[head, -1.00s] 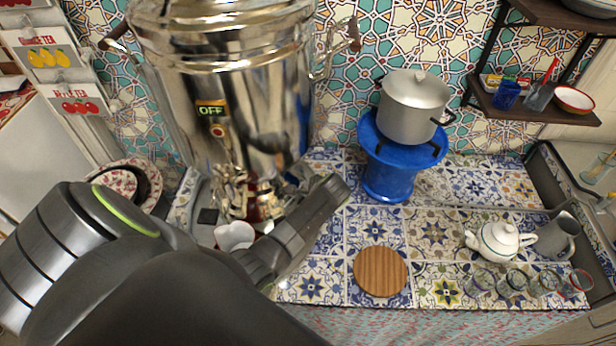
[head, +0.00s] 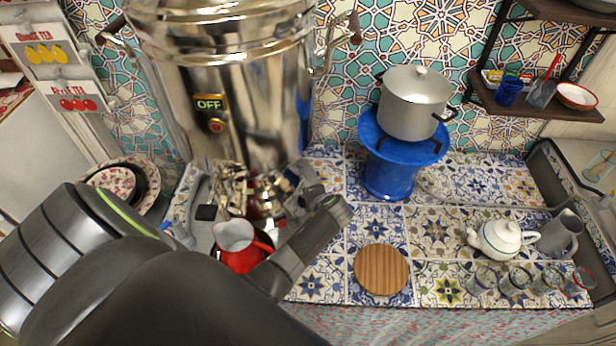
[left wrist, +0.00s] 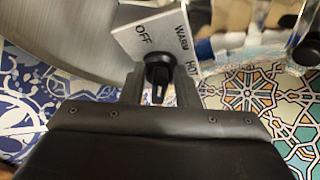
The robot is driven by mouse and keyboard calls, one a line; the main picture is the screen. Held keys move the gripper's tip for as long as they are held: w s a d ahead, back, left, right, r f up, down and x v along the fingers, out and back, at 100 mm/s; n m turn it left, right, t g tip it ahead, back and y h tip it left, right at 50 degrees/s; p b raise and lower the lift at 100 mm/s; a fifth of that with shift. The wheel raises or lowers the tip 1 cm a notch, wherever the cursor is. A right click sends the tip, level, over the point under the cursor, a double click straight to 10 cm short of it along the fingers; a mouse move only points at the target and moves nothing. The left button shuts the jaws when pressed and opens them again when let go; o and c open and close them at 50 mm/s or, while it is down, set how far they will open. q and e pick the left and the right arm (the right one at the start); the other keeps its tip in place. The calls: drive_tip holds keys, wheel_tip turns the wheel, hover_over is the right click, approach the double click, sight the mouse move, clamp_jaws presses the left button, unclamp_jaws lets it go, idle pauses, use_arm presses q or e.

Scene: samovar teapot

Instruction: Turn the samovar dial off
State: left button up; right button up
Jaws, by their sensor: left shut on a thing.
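The samovar (head: 245,105) is a tall shiny metal urn at the left of the counter, with a sign reading OFF (head: 209,103) and a round red-orange light (head: 215,125) on its front. In the left wrist view, the black dial (left wrist: 159,66) sits on a pale plate (left wrist: 140,42) marked OFF, WARM and HOT. My left gripper (left wrist: 160,88) has one finger on each side of the dial and is shut on it. In the head view, the left gripper (head: 318,200) is beside the samovar's base; the dial is hidden there. My right gripper is not in view.
A red mug (head: 238,255) stands below the samovar's tap, close to my arm. A blue stove (head: 388,178) holds a grey pot (head: 414,105). A wooden round board (head: 380,270), a white teapot (head: 498,240) and several glasses are on the right. Tiled counter between them is clear.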

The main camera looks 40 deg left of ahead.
use_arm(q)
drive_tip(key=n+b, duration=0.1)
drive_tip(key=f+n+y+b, duration=0.1)
drive_tip(key=n+b, duration=0.1)
drive_tip(key=shift+s+d+t, duration=0.1)
drive_tip(key=shift+d+t, duration=0.05)
drive_tip(key=shift+t, duration=0.15)
drive_tip(key=shift+d+r+n+y+b, duration=0.1)
drive_tip(key=shift+n+y+b, duration=0.5)
drive_tip(key=shift+n+b, duration=0.4)
drive_tip(key=o, duration=0.6)
drive_tip(key=shift+o, duration=0.2)
drive_tip(key=shift+r, duration=0.15)
